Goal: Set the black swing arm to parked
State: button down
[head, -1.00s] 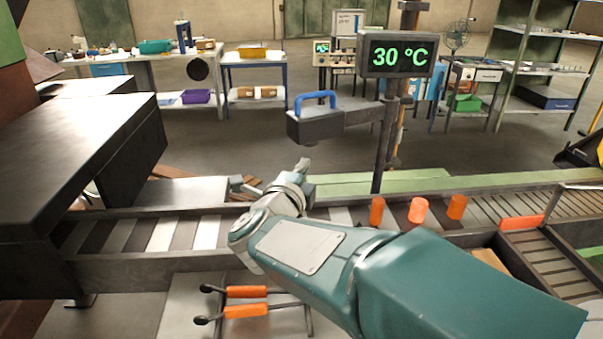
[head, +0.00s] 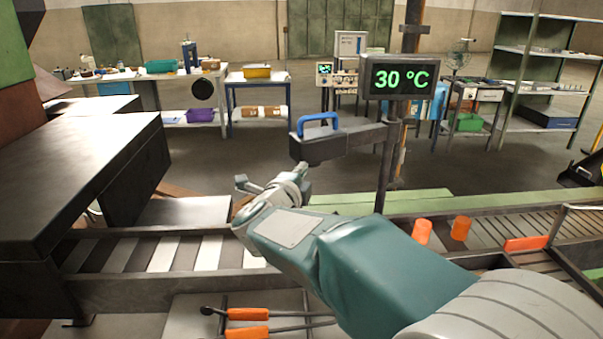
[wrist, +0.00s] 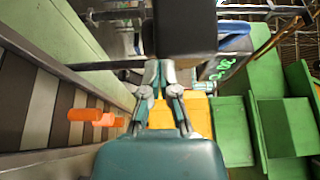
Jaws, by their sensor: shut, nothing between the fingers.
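The black swing arm (head: 358,136) reaches left from a dark upright post and ends in a dark block (head: 316,151) with a blue handle (head: 319,122) on top. My gripper (head: 303,169) is shut and empty, just below the block in the head view. In the wrist view my gripper (wrist: 163,72) points toward a dark block (wrist: 185,28), which fills the top middle. I cannot tell whether the fingertips touch it.
A display (head: 402,77) reading 30 °C is on the post. Orange cylinders (head: 461,228) stand at the conveyor. A large dark housing (head: 75,170) is at left. Tables stand behind, with open floor between.

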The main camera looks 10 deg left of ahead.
jog(key=w+a+m+h, duration=0.1)
jog(key=w+a+h, duration=0.1)
jog(key=w+a, duration=0.5)
jog(key=shift+w, duration=0.75)
